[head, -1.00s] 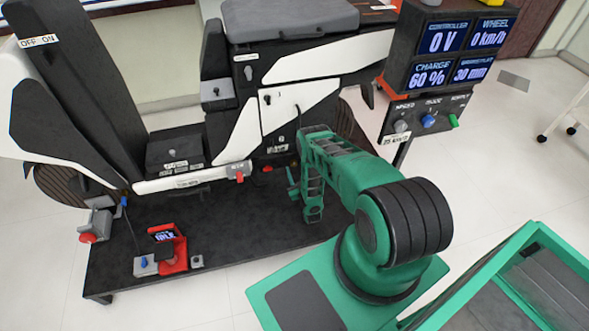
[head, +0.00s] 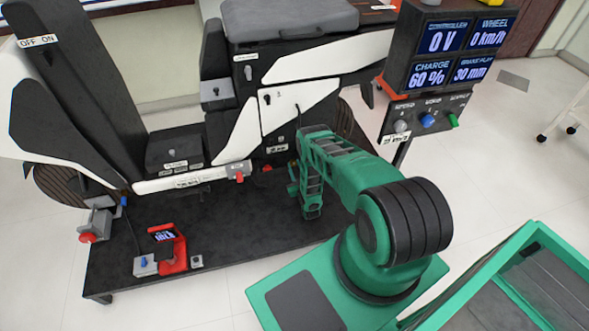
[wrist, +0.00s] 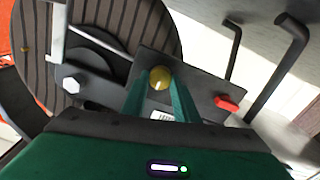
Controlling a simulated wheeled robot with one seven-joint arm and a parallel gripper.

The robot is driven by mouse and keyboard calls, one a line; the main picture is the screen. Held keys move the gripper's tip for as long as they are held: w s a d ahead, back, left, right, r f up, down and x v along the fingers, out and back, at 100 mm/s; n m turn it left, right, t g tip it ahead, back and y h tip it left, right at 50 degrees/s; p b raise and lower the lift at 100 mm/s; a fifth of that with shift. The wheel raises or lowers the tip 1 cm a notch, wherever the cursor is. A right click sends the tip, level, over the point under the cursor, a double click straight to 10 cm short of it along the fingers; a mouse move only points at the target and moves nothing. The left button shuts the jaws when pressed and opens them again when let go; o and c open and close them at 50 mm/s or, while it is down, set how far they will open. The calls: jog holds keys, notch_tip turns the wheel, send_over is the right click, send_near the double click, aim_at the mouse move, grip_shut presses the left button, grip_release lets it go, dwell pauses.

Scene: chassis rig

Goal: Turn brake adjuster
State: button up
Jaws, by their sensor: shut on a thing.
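In the wrist view, a round yellow knob (wrist: 160,77), which looks like the brake adjuster, sits on a dark grey plate (wrist: 190,78) beside the ribbed wheel (wrist: 120,25). My gripper (wrist: 160,86) has its two green fingers at the knob, one on each side, and is shut on it. The fingers hide part of the knob's sides. In the head view my arm reaches down beside the scooter (head: 240,110), and the knob cannot be made out there. The display (head: 445,50) reads brake play 30 mm.
A red lever (wrist: 228,103) sticks out of the plate right of the knob. Dark bent bars (wrist: 285,65) stand further right. The scooter stands on a black platform (head: 225,225); a green-edged bin (head: 475,275) is at lower right.

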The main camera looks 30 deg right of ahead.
jog(key=m, duration=0.6)
jog(key=shift+m, duration=0.3)
jog(key=m, duration=0.3)
jog(key=shift+s+d+f+m, duration=0.1)
jog(key=shift+d+m, duration=0.05)
jog(key=shift+m, duration=0.25)
jog(key=m, duration=0.8)
jog(key=shift+d+f+m, duration=0.1)
jog(key=shift+f+m, duration=0.05)
jog(key=shift+m, duration=0.25)
jog(key=shift+f+m, duration=0.1)
jog(key=shift+m, duration=2.2)
jog(key=shift+s, duration=0.1)
jog(key=o, duration=1.1)
jog(key=shift+c, duration=0.2)
